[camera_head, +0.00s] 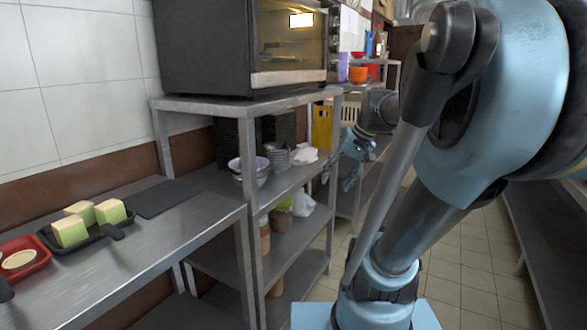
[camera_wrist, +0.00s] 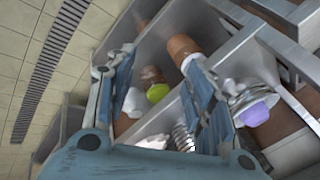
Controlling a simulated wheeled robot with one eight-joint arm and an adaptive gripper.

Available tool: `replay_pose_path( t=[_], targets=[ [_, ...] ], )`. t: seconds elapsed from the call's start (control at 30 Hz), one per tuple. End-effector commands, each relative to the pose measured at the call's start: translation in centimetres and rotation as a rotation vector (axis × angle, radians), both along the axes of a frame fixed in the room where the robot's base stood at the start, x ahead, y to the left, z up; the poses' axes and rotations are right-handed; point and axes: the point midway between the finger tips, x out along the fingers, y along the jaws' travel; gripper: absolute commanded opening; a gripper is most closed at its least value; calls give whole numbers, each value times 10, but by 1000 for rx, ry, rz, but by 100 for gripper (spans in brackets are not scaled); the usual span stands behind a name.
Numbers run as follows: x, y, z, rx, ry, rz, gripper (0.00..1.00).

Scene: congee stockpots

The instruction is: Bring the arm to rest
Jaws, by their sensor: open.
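My arm (camera_head: 400,235) is light blue and dark grey and fills the right side of the head view. It bends at a large joint at the upper right. My gripper (camera_head: 350,183) shows small and partly hidden behind the arm, beside the right end of the metal shelf unit. In the wrist view my gripper (camera_wrist: 155,65) has its two blue fingers spread wide apart, with nothing held between them. Shelves with pots and bowls show beyond the fingers.
A metal shelf unit (camera_head: 220,104) carries an oven (camera_head: 240,45) on top and bowls (camera_head: 248,168) below. At the left, a steel counter (camera_head: 150,250) holds a black tray with pale green blocks (camera_head: 70,230) and a red dish (camera_head: 22,262). Tiled floor (camera_head: 465,260) lies open at the right.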

Motion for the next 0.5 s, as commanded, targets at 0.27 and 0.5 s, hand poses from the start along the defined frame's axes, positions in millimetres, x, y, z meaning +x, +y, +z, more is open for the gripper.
replay_pose_path(
  t=[0.27,0.5],
  targets=[
    [-77,-27,-94,-230,18,8,49],
    [-111,-51,-142,-362,14,6,49]
  ],
)
